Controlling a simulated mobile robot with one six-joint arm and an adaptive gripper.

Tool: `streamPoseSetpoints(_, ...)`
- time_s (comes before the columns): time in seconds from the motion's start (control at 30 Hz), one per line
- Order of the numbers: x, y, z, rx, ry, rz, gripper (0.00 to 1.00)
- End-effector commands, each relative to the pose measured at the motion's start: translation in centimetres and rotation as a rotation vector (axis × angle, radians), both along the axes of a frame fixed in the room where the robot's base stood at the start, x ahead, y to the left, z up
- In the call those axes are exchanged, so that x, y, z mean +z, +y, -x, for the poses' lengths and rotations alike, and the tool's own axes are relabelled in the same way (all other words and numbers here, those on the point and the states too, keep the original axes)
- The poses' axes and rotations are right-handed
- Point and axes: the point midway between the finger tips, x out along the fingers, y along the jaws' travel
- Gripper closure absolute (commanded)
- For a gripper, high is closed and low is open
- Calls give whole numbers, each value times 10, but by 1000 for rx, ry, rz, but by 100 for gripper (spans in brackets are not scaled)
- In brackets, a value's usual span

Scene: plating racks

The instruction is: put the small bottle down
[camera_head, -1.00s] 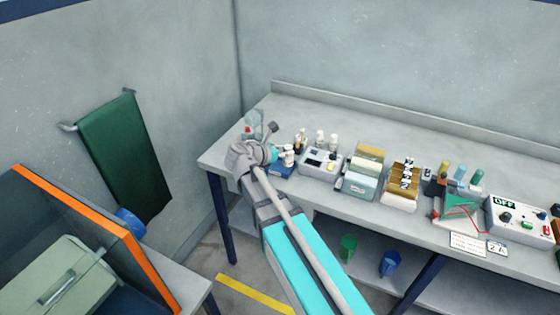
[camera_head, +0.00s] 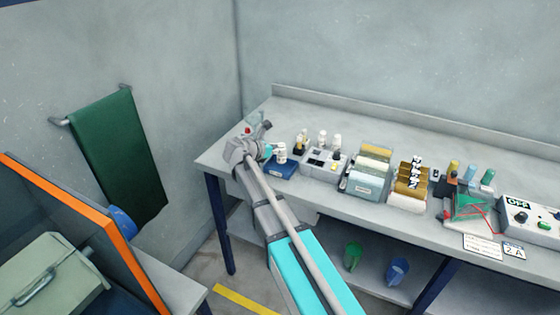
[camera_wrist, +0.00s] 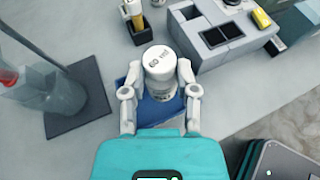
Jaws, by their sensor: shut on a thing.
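The small bottle is white with dark print on its top. In the wrist view the small bottle (camera_wrist: 160,64) stands upright between the two fingers of my gripper (camera_wrist: 160,92), which is shut on it. In the head view the small bottle (camera_head: 281,155) shows just right of my gripper (camera_head: 270,153), which is partly hidden by my own arm. A blue block or tray (camera_head: 279,171) lies beneath it on the bench; its blue surface (camera_wrist: 150,113) also shows below the bottle in the wrist view. I cannot tell whether the bottle touches it.
A grey holder with square slots (camera_wrist: 220,35) stands close by at the right. A clear vessel with a red part (camera_wrist: 45,88) stands on a dark base at the left. A small dark holder (camera_wrist: 136,27) is behind the bottle. Bare bench (camera_wrist: 85,30) lies between them.

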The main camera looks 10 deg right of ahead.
Motion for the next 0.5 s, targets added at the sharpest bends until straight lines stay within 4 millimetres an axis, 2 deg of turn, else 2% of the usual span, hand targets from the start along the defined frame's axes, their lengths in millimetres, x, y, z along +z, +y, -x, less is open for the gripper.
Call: streamPoseSetpoints(0.5,-5,0,-4,0,0,0,100)
